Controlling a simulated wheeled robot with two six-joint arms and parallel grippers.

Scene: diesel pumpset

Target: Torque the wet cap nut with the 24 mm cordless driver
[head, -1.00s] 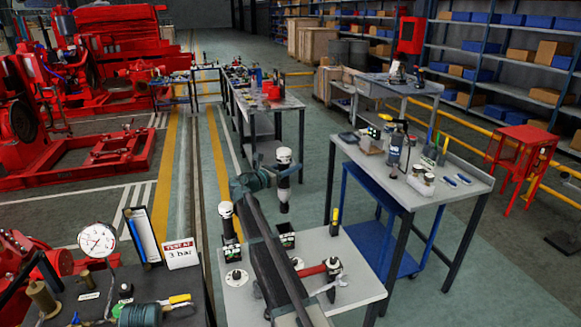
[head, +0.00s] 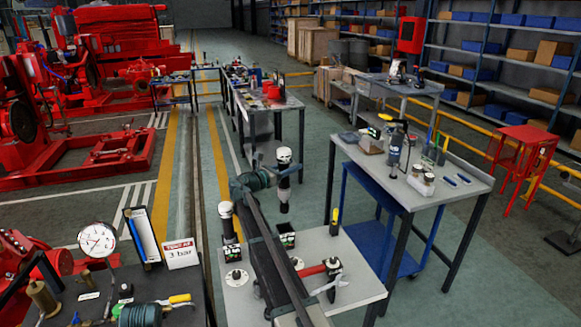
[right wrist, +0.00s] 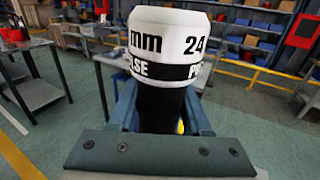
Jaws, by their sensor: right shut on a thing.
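My right gripper (head: 282,171) is shut on the 24 mm cordless driver (head: 283,156). The driver is black with a white collar and hangs upright, clear of the near table. In the right wrist view the white collar (right wrist: 168,42) reads "mm" and "24", and the black body (right wrist: 160,108) sits between the blue-grey fingers. A similar black driver with a white top (head: 227,222) stands on the near table, left of my right arm. I cannot make out the wet cap nut in either view. My left gripper cannot be made out.
The near grey table (head: 355,262) holds a red-headed hammer-like tool (head: 312,270) and a yellow-topped tool (head: 335,216). At lower left are a pressure gauge (head: 97,240) and a "3 bar" sign (head: 181,254). A bench with bottles and jars (head: 422,182) stands to the right.

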